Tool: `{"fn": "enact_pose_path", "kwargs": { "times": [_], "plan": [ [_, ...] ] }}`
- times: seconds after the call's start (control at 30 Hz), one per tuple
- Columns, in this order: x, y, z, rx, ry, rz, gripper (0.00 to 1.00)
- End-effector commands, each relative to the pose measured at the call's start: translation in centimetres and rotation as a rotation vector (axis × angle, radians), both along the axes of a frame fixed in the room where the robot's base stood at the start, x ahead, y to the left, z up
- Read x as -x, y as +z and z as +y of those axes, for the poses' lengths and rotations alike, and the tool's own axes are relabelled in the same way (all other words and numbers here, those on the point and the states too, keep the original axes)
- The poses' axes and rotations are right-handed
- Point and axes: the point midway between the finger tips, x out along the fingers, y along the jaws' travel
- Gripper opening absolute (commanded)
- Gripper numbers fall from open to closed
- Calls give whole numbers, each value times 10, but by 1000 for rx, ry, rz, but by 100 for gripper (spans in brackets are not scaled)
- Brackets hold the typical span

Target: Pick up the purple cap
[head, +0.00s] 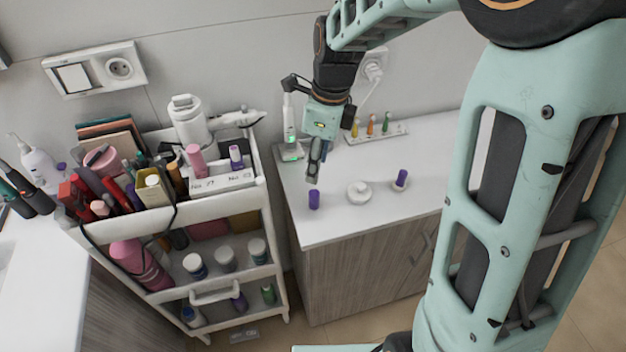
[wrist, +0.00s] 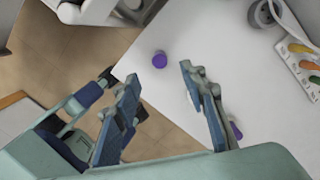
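A small purple cap (head: 314,199) stands upright on the white cabinet top, near its front left edge. In the wrist view the purple cap (wrist: 159,59) shows from above, just beyond the gap between the fingertips. My gripper (head: 315,168) points down above and slightly behind the cap, apart from it. In the wrist view my gripper (wrist: 160,74) has its two fingers spread wide with nothing between them.
A round white object (head: 359,192) and another purple piece (head: 401,178) on a white base stand to the right. A white rack (head: 376,134) with coloured vials lies behind. A crowded white cart (head: 262,180) stands close on the left.

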Motion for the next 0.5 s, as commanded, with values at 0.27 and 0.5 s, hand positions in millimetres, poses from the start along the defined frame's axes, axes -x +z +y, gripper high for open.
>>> {"fn": "enact_pose_path", "kwargs": {
  "times": [0.27,0.5],
  "plan": [
    [1,-40,8,-7,-4,10,39],
    [0,-59,9,-7,-4,7,39]
  ]
}}
